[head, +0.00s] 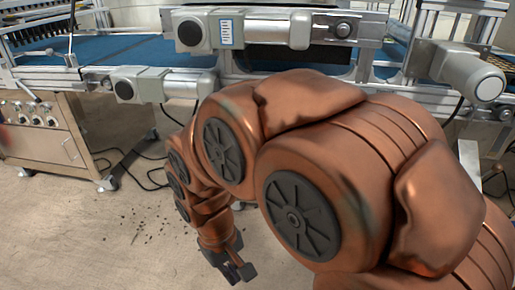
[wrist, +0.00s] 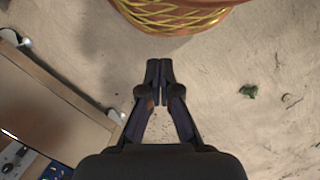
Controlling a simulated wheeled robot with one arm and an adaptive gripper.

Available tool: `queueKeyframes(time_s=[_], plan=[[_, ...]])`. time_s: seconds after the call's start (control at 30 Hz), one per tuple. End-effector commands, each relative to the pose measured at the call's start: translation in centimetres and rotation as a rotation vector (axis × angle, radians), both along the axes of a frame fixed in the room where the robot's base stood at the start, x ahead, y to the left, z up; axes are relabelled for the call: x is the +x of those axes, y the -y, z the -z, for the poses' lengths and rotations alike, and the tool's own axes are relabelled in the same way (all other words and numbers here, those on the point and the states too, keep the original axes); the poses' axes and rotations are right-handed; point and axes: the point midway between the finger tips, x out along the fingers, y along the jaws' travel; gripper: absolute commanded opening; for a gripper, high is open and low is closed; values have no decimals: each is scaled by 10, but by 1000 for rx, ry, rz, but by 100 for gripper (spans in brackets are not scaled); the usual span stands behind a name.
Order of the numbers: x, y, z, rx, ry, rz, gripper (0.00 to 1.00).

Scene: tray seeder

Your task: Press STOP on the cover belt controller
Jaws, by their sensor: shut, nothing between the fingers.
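My gripper (head: 232,269) hangs low over the floor in front of the seeder, at the lower middle of the head view. In the wrist view its two fingers (wrist: 159,70) meet at the tips, shut and empty, touching nothing that I can see. A beige control cabinet (head: 45,140) with several knobs stands at the left of the head view. I cannot tell whether it is the cover belt controller. No STOP button can be made out in either view. My copper arm hides much of the right half of the head view.
The blue conveyor belt (head: 125,48) runs across the back, with grey motor housings (head: 155,86) along its frame. A yellow-latticed basket (wrist: 180,14) is at the top of the wrist view, and a beige panel (wrist: 50,105) at left. Concrete floor (head: 110,250) lies open at lower left.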

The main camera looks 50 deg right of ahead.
Motion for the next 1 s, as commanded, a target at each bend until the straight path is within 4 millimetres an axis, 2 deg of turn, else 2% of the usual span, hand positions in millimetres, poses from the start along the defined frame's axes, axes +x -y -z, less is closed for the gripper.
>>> queueKeyframes(time_s=[0.03, 0.2, 0.5, 0.7, 0.8, 1.0], plan=[[19, 15, 10, -24, 40, 38, 0], [93, 74, 34, -110, 241, 148, 0], [200, 179, 63, -187, 597, 291, 0], [252, 239, 79, -170, 832, 360, 0], [271, 265, 85, -139, 950, 392, 0], [297, 309, 94, -40, 1184, 459, 0]])
